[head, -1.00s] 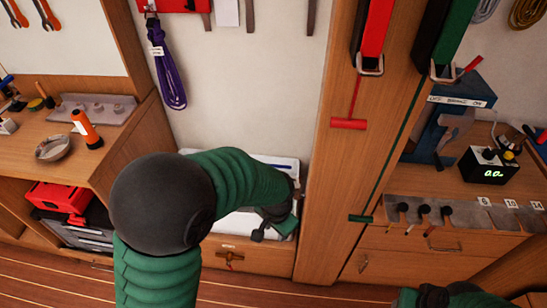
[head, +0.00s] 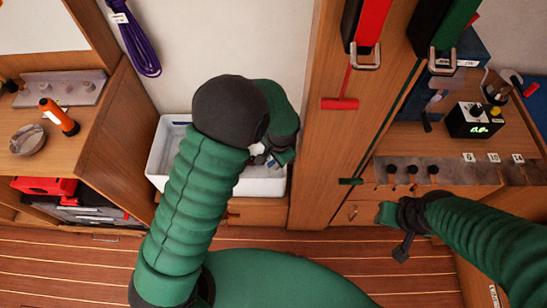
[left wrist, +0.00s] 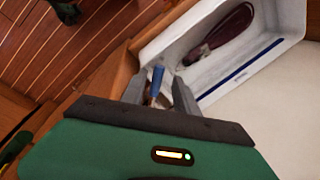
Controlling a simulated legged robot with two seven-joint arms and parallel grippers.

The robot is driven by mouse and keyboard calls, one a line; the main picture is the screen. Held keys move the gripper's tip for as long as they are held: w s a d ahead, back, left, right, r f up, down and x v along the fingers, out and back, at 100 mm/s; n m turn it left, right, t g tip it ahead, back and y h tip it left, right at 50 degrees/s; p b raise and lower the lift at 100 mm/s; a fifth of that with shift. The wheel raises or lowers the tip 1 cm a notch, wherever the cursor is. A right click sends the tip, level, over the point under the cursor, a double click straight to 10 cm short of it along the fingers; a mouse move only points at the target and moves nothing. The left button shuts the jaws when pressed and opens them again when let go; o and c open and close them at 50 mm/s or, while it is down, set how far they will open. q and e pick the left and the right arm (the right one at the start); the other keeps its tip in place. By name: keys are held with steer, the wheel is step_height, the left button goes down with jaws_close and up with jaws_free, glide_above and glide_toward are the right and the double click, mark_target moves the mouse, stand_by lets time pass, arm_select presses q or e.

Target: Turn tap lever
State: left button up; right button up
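The white sink basin (head: 165,160) is at the lower middle of the head view, against the wall. It also shows in the left wrist view (left wrist: 262,50). A small blue lever (left wrist: 157,82) on a thin stem stands between my left gripper's fingers, beside the basin. My left gripper (left wrist: 159,92) is open, with a grey finger on each side of the lever and what look like gaps between. In the head view my left gripper (head: 265,158) is over the basin's right part, partly hidden by its own arm. My right gripper (head: 403,248) hangs at the lower right, away from the sink.
A dark red object (left wrist: 228,27) lies in the basin. A wooden post (head: 325,160) with a red handle (head: 340,103) stands right of the sink. An orange torch (head: 58,117) and a metal bowl (head: 27,139) are on the left bench. A display box (head: 478,120) is on the right bench.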

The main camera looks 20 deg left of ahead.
arm_select(q)
steer(key=shift+s+a+r, duration=0.1)
steer(key=shift+s+r, duration=0.1)
steer(key=shift+s, duration=0.05)
steer(key=shift+c, duration=0.6)
steer(key=shift+d, duration=0.5)
jaws_close()
steer(key=shift+a, duration=0.15)
